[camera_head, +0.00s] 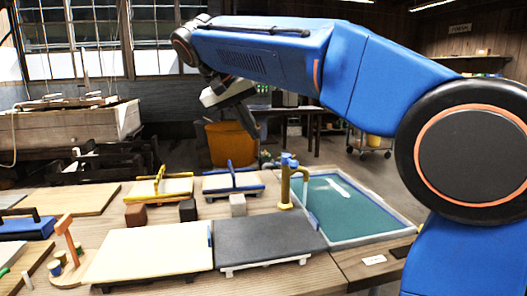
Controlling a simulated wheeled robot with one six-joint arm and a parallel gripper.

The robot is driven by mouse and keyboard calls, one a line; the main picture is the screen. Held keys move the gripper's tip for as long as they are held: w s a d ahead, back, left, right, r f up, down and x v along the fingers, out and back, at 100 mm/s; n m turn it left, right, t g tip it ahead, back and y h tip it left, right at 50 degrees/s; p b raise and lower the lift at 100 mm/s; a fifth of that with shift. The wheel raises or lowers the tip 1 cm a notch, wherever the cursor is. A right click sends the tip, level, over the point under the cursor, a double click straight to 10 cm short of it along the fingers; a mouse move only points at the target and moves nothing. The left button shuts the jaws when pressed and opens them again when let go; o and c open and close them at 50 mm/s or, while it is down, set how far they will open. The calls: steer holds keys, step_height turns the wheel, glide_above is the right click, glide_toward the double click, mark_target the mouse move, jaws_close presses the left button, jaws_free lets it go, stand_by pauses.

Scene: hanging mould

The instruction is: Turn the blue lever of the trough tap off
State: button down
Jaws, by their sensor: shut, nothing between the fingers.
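The trough (394,231) has a pale rim and holds blue-green water with a whitish streak near the tap. My gripper (257,134) hangs from my blue arm, above and to the left of the tap in the picture. Its fingers point down and look shut and empty, apart from the lever.
A dark grey slab (265,238) and a cream board (150,253) lie in front of the tap. An orange bucket (230,145) is behind. A small white card (374,260) lies at the right.

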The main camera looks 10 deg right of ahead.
mark_target(296, 165)
steer(key=w+d+f, duration=0.1)
steer(key=d+f, duration=0.7)
steer(key=f, duration=0.1)
steer(key=shift+w+d, duration=0.35)
steer(key=shift+d, duration=0.1)
steer(key=d+n+t, duration=0.1)
steer(key=n, duration=0.1)
steer(key=s+d+n+y, duration=0.1)
steer(key=shift+d+n+t, duration=0.3)
steer(key=shift+n+t, duration=0.1)
steer(key=shift+s+d+n+t+y, duration=0.1)
steer(key=shift+d+n+t+y, duration=0.3)
steer(key=shift+d+n+y, duration=0.55)
steer(key=shift+w+d+n+h, duration=0.1)
steer(key=shift+d+n+h, duration=0.1)
steer(key=shift+d, duration=0.3)
steer(key=shift+w+d+n+h, duration=0.1)
steer(key=shift+d+n, duration=0.05)
steer(key=shift+d, duration=0.3)
